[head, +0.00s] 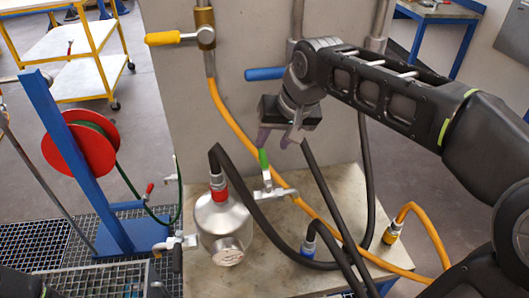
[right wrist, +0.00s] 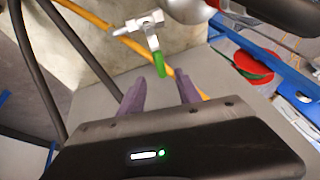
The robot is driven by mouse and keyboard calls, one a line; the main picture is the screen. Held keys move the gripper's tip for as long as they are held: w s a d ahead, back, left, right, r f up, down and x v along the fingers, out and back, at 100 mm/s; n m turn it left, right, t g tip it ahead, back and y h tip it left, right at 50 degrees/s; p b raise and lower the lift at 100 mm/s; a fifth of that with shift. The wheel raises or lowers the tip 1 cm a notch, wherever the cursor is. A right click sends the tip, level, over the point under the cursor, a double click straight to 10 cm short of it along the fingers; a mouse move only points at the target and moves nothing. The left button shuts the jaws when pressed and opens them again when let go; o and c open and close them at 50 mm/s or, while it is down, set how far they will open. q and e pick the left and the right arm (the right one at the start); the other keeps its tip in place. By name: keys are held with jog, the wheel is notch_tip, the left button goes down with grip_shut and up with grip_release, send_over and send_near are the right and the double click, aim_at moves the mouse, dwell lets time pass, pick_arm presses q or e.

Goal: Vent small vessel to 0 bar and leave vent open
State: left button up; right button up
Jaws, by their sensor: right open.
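The small vessel (head: 222,222) is a rounded steel pot on the bench, with a round dial-like face (head: 228,257) whose reading is too small to tell. A side pipe on its right carries a valve with a green handle (head: 264,160), which stands up from the pipe. My right gripper (head: 278,139) is open just above the green handle. In the right wrist view, the green handle (right wrist: 159,64) lies beyond and between the two purple fingers of the gripper (right wrist: 160,92), apparently apart from them. My left gripper is not in view.
A black hose (head: 245,195) with a red collar (head: 219,193) joins the vessel's top. Yellow (head: 165,38) and blue (head: 265,73) handles sit on the panel behind. An orange hose (head: 232,112) passes close to the gripper. A red reel (head: 80,142) stands left.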

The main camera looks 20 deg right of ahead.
aim_at(264, 157)
jog(key=x, duration=0.7)
jog(key=shift+f, duration=0.25)
jog(key=shift+c, duration=0.4)
grip_shut()
dwell(0.8)
